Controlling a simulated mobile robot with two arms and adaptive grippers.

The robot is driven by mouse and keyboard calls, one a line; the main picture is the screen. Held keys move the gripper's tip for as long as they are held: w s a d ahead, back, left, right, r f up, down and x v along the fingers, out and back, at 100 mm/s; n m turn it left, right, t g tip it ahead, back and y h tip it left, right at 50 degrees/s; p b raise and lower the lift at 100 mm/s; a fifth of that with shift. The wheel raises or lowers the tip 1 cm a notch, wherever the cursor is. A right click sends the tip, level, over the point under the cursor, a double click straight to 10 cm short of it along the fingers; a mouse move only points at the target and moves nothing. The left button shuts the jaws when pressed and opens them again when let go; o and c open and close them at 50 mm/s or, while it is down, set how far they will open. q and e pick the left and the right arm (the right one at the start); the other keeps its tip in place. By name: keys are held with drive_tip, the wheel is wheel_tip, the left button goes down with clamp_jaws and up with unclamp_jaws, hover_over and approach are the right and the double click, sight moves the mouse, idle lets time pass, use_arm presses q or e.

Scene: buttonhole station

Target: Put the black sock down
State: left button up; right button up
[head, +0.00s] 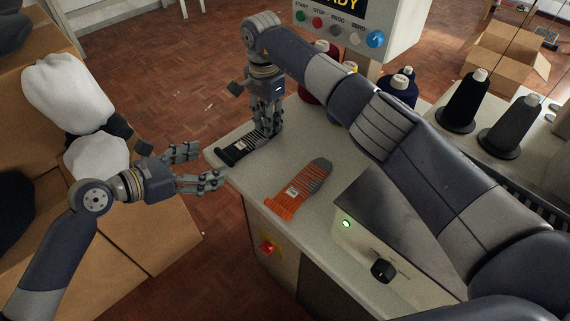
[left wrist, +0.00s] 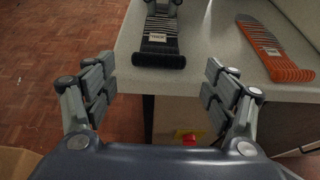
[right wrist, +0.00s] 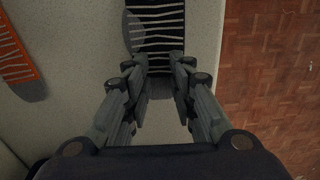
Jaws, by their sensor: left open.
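The black sock (head: 243,148), with pale stripes and a white label, lies flat on the table at its left corner. In the left wrist view its dark cuff (left wrist: 158,60) points toward me. My right gripper (head: 266,130) points down at the sock's far end; in the right wrist view its fingers (right wrist: 160,75) are close together, with the sock's grey end between them. My left gripper (head: 200,168) is open and empty, off the table's left edge and apart from the sock. It also shows in the left wrist view (left wrist: 160,85).
An orange-and-grey sock (head: 298,192) lies to the right on the table (head: 245,180). A machine box with a green light and knob (head: 383,270), thread cones (head: 465,100) and a control panel (head: 345,30) stand around. Cardboard boxes with white bundles (head: 68,92) are at left.

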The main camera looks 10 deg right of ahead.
drive_tip(key=shift+s+f, duration=0.1)
drive_tip(key=shift+f, duration=0.1)
use_arm(q)
drive_tip(key=v, duration=0.2)
drive_tip(key=r+v, duration=0.1)
drive_tip(key=v, duration=0.1)
drive_tip(key=shift+s, duration=0.15)
use_arm(e)
wheel_tip(320, 180, up, 12)
drive_tip(key=shift+r, duration=0.2)
use_arm(q)
drive_tip(key=shift+a, duration=0.1)
